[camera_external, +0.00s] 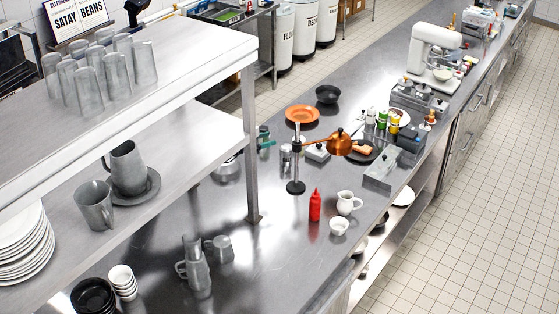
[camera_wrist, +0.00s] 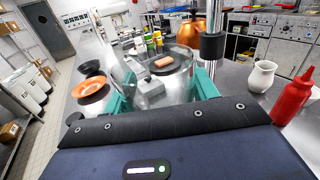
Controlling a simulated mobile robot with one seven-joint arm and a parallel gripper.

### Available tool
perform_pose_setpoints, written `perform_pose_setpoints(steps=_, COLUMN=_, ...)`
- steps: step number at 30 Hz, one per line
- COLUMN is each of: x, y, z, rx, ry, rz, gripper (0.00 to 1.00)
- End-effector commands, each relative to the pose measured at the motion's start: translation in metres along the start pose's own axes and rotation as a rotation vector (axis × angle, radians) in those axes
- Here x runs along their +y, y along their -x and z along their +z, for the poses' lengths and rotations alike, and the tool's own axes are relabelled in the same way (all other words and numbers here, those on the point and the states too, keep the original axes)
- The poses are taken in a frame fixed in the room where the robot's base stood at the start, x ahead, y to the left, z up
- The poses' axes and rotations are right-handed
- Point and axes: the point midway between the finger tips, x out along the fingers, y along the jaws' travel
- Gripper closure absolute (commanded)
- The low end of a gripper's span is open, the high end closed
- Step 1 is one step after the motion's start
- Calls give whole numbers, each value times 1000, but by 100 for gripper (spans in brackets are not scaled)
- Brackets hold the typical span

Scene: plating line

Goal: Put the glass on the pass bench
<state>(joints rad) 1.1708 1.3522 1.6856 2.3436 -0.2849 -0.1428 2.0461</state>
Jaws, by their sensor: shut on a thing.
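A clear glass (camera_wrist: 158,88) is between the teal fingers of my gripper (camera_wrist: 163,78) in the wrist view. My gripper is shut on it, and a plate with food shows through it. The pass bench (camera_external: 270,270) is the long steel counter. In the external view a teal part of my gripper (camera_external: 267,143) shows over the bench, left of the lamp post and behind the shelf post. The arm is mostly hidden there. I cannot tell the gap between the glass and the bench.
A copper heat lamp (camera_external: 340,141) stands close to my gripper. A red bottle (camera_external: 315,205), white jug (camera_external: 347,203) and white bowl (camera_external: 339,226) are nearer. An orange plate (camera_external: 302,114) and black bowl (camera_external: 328,94) lie beyond. Several glasses (camera_external: 90,75) stand on the upper shelf (camera_external: 200,40).

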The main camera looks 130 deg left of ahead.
Motion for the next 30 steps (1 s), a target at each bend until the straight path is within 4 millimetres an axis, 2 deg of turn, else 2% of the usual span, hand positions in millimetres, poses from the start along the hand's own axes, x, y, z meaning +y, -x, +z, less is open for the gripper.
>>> perform_pose_setpoints(steps=3, x=11, y=-14, z=13, rx=-3, ry=1, rz=44, gripper=70)
perform_pose_setpoints(steps=6, x=16, y=-19, z=18, rx=-4, ry=1, rz=62, gripper=70)
perform_pose_setpoints(steps=11, x=18, y=-21, z=20, rx=-4, ry=0, rz=69, gripper=70)
perform_pose_setpoints(steps=14, x=17, y=-21, z=13, rx=-4, ry=-1, rz=69, gripper=70)
perform_pose_setpoints(steps=17, x=18, y=-21, z=-3, rx=-4, ry=-2, rz=69, gripper=70)
perform_pose_setpoints(steps=30, x=23, y=-20, z=-98, rx=-4, ry=-4, rz=68, gripper=70)
